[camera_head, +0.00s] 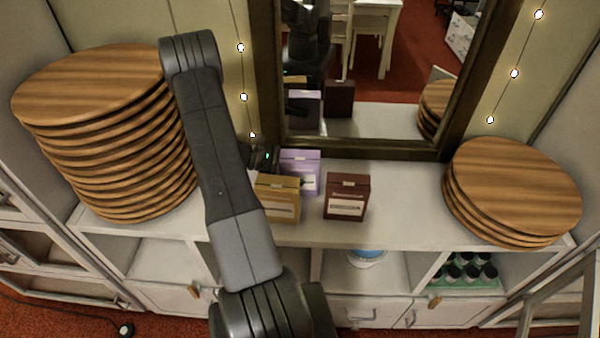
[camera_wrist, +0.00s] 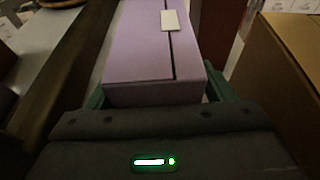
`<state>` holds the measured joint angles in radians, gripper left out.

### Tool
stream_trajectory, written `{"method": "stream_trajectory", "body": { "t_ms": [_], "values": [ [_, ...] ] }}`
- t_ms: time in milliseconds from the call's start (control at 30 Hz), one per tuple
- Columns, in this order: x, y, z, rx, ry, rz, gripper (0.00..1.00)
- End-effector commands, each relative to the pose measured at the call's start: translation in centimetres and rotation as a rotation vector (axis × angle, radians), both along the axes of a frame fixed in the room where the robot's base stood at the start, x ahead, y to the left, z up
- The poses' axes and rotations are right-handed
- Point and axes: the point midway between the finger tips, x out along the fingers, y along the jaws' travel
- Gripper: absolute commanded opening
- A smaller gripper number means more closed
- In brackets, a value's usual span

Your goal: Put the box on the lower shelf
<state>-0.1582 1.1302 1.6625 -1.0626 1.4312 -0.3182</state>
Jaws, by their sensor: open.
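A light purple box (camera_head: 301,172) stands upright on the white cabinet top, behind a mustard-tan box (camera_head: 278,198) and left of a dark brown box (camera_head: 346,197). My gripper (camera_head: 265,158) is at the left side of the purple box, partly hidden by my arm. In the wrist view the purple box (camera_wrist: 155,60) lies between the two greenish fingers of my open gripper (camera_wrist: 155,95). I cannot tell whether the fingers touch it. The lower shelf (camera_head: 335,272) is the open row of compartments under the top. My arm hides part of it.
A tall stack of round wooden boards (camera_head: 130,150) stands left of my arm; a shorter stack (camera_head: 510,195) stands at the right. A framed mirror (camera_head: 395,150) rises behind the boxes. Below are a blue-and-white item (camera_head: 366,257) and several dark cups (camera_head: 470,273).

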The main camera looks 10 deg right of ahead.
Motion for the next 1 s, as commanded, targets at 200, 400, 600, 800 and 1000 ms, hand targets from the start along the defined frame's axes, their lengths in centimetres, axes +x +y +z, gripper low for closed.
{"method": "stream_trajectory", "body": {
  "t_ms": [200,400,600,800,1000],
  "values": [
    [0.0,0.0,0.0,0.0,0.0,0.0,0.44],
    [0.0,0.0,0.1,0.0,-0.001,0.0,0.11],
    [0.0,0.0,0.2,0.0,-0.001,0.0,0.11],
    [0.1,0.1,2.0,0.0,-0.005,-0.001,0.11],
    [0.0,0.0,5.4,0.0,-0.005,-0.001,0.11]
  ]
}}
